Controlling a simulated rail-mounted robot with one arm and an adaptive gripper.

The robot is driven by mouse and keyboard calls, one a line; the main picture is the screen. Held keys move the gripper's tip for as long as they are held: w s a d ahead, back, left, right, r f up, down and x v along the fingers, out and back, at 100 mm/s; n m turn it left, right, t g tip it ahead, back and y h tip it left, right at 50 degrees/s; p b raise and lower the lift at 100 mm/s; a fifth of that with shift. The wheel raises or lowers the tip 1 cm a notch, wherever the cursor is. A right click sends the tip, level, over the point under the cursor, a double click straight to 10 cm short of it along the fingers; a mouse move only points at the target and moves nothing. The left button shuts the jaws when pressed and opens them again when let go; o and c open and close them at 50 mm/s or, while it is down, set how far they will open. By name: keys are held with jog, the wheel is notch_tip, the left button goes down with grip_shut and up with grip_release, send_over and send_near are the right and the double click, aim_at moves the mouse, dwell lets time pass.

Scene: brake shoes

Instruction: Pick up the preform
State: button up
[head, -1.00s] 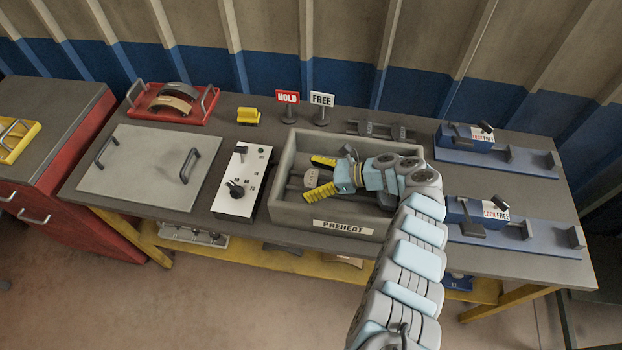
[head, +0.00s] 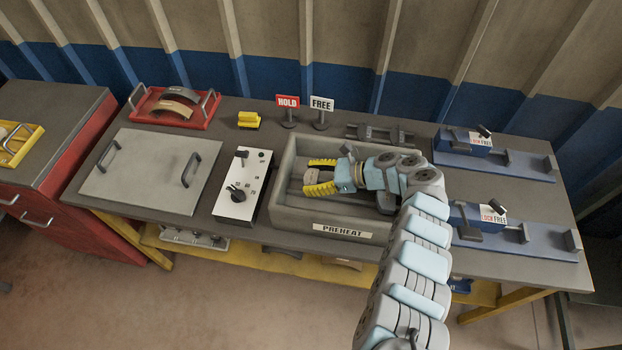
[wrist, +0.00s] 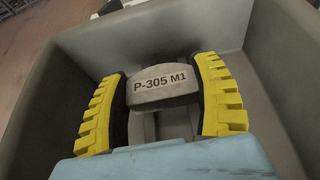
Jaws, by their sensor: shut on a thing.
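The preform (wrist: 162,86) is a grey block marked "P-305 M1", seen in the wrist view between the two yellow ribbed fingers. My gripper (wrist: 163,95) is shut on it, with one finger at each side. There the preform is mostly hidden by the fingers. I cannot tell whether it touches the box floor.
The box walls stand close around my gripper. A white control panel (head: 243,186) and a grey plate with handles (head: 137,170) lie to the left. HOLD (head: 288,102) and FREE (head: 321,104) signs stand behind. Blue lock fixtures (head: 497,160) are at the right.

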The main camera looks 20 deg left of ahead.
aim_at(307, 182)
jog(key=shift+s+r+p, duration=0.25)
jog(key=shift+r+p, duration=0.45)
jog(key=shift+r, duration=0.45)
jog(key=shift+s+a+r+p, duration=0.25)
jog(key=shift+s+r+p, duration=0.35)
jog(key=shift+p, duration=0.15)
jog(key=s+a+r+p, duration=0.1)
jog(key=s+r+p, duration=0.1)
jog(key=s, duration=0.1)
jog(key=s+a+r+p, duration=0.1)
jog(key=s+r+p, duration=0.1)
jog(key=s, duration=0.1)
jog(key=s+a+r+p, duration=0.1)
jog(key=s+r+p, duration=0.2)
jog(key=shift+s+a, duration=0.35)
jog(key=shift+a, duration=0.05)
jog(key=shift+s+a+r+p, duration=0.15)
jog(key=shift+s+a+p, duration=0.15)
jog(key=shift+s+p, duration=0.75)
